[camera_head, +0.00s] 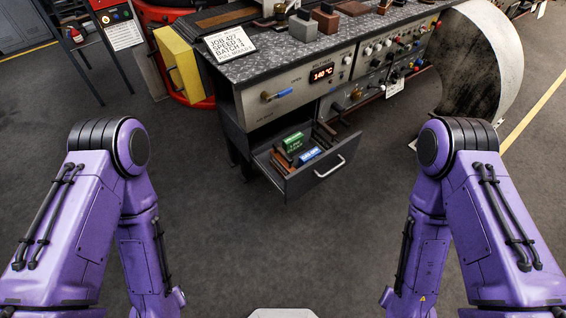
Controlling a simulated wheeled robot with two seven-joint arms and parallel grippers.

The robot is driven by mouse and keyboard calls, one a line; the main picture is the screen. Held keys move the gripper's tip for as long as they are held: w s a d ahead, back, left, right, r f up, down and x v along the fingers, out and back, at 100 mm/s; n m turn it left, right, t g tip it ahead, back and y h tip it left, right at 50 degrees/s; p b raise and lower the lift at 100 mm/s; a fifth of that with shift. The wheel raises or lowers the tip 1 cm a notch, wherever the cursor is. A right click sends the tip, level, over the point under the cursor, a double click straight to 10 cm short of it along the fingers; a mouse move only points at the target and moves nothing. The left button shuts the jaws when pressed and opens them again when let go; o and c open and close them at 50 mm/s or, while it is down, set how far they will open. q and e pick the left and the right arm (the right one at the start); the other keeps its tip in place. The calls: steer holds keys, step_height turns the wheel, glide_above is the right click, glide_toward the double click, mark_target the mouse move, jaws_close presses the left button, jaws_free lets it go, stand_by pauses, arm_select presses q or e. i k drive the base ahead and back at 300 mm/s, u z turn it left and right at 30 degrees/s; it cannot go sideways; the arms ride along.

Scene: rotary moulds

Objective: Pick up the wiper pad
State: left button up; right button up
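I cannot tell for sure which thing is the wiper pad. An open drawer (318,187) under the machine bench holds a green box (292,142), a blue box (309,156) and some brown pieces (281,162). Brown blocks, one at the middle (326,20) and one farther right (353,8), sit on the bench top. My two purple arms hang down at the left and right of the picture. Both grippers are out of view.
The bench (292,68) has a speckled top, a paper sign (230,42), a lit red display (321,74) and several knobs and levers. A yellow panel (179,66) stands at its left, a large curved metal sheet (462,60) at its right. The floor in front is clear.

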mark_target(318, 138)
steer(key=z, duration=1.85)
steer(key=i, duration=2.1)
steer(key=u, duration=3.2)
